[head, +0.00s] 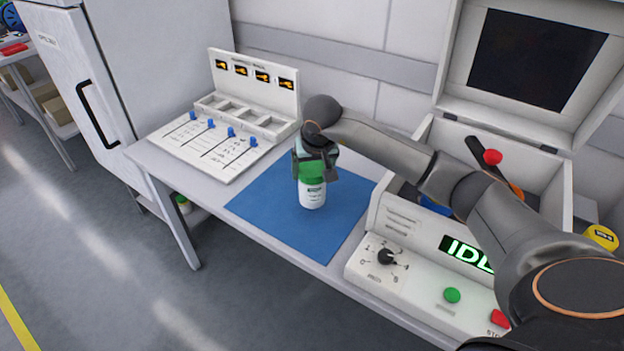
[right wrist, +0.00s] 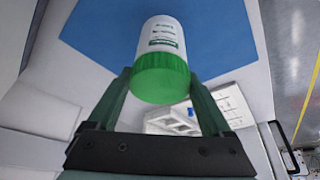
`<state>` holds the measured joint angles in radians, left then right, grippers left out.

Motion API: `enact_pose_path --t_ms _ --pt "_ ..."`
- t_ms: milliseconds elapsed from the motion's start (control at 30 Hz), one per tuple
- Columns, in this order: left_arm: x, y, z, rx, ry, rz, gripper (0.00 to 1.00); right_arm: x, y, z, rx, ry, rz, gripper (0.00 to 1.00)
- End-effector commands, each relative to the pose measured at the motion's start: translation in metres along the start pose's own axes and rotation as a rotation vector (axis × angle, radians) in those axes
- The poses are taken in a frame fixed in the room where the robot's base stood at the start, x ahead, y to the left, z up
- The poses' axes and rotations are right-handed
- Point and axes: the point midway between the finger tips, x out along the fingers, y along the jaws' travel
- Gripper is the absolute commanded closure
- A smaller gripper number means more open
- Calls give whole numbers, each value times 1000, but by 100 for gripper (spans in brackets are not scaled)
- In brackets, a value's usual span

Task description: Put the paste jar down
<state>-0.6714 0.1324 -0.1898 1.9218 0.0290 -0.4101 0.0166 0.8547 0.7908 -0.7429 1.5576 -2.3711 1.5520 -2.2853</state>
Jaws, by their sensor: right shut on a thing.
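The paste jar (head: 312,194) is white with a green lid and stands upright over the blue mat (head: 262,207) on the table. My right gripper (head: 314,168) is shut on the jar around its green lid, coming from above. In the right wrist view the jar (right wrist: 161,60) sits between the two fingers (right wrist: 160,95). I cannot tell whether the jar's base touches the mat. My left gripper is not in view.
A panel with blue sliders (head: 208,143) stands left of the mat. A machine with an "IDL" display (head: 467,253), knob, green and red buttons and open lid stands right. A white cabinet (head: 105,90) is at left. The mat around the jar is clear.

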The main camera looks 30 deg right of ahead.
Motion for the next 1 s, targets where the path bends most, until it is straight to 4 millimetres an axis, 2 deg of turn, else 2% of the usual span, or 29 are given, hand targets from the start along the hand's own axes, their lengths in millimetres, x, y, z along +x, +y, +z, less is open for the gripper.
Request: enact_pose_path --t_ms 67,267,633,667,800,1000 --pt "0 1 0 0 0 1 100 6 -1 -2 2 1 -1 100" --pt "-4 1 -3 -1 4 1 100 30 -1 9 2 1 -2 100" --pt "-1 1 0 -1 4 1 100 35 0 10 1 5 -1 100" --pt "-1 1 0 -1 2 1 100 36 0 12 0 0 1 15" --pt "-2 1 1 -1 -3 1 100 35 0 12 0 0 1 0" --pt "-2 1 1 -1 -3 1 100 35 0 12 0 0 0 0"
